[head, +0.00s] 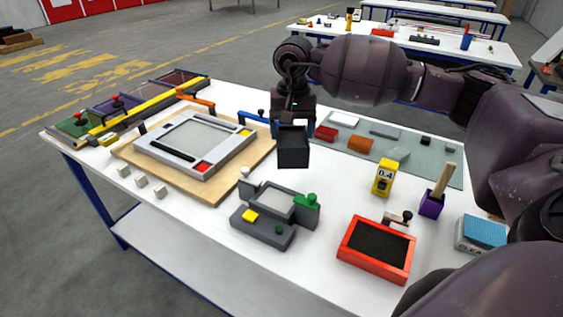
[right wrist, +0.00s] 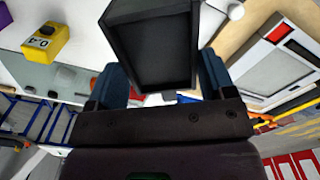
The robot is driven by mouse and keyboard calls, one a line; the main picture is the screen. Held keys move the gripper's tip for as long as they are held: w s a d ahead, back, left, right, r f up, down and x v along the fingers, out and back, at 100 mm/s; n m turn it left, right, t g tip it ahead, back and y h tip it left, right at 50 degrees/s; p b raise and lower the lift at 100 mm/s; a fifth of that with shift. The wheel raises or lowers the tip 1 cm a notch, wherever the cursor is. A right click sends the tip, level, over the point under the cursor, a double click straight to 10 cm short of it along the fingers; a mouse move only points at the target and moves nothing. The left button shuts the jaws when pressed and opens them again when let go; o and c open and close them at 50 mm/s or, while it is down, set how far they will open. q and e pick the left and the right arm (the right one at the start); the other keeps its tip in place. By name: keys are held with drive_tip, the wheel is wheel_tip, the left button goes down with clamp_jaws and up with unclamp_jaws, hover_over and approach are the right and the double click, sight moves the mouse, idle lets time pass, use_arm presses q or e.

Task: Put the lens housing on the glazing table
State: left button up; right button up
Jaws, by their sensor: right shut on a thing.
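My right gripper (head: 292,122) is shut on a black, box-shaped housing (head: 293,150), which I take to be the lens housing. It hangs below the gripper above the white table. In the right wrist view the housing (right wrist: 150,45) sits between the two blue fingers, its dark recessed face towards the camera. Behind and left of it, a grey frame with a pale panel (head: 192,139) lies on a wooden board (head: 222,184). A small grey fixture with a pale plate (head: 262,232) stands nearer, below the housing in the picture. I cannot tell which is called the glazing table. My left gripper is out of view.
A red tray with a dark inside (head: 350,257), a yellow dispenser (head: 384,177), a purple pot (head: 432,204) and a blue-topped box (head: 478,235) stand at the right. A grey-green mat (head: 420,167) holds several small blocks. Several pale cubes (head: 142,181) lie front left.

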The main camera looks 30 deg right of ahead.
drive_tip(key=w+d+r+m+b, duration=0.1)
drive_tip(key=d+r+m+b, duration=0.15)
drive_tip(key=d, duration=0.45)
drive_tip(key=w+d+r+m+b, duration=0.15)
drive_tip(key=d+m+b, duration=0.25)
drive_tip(key=d, duration=0.4)
drive_tip(key=shift+w+d+f, duration=0.1)
drive_tip(key=shift+f, duration=9.9)
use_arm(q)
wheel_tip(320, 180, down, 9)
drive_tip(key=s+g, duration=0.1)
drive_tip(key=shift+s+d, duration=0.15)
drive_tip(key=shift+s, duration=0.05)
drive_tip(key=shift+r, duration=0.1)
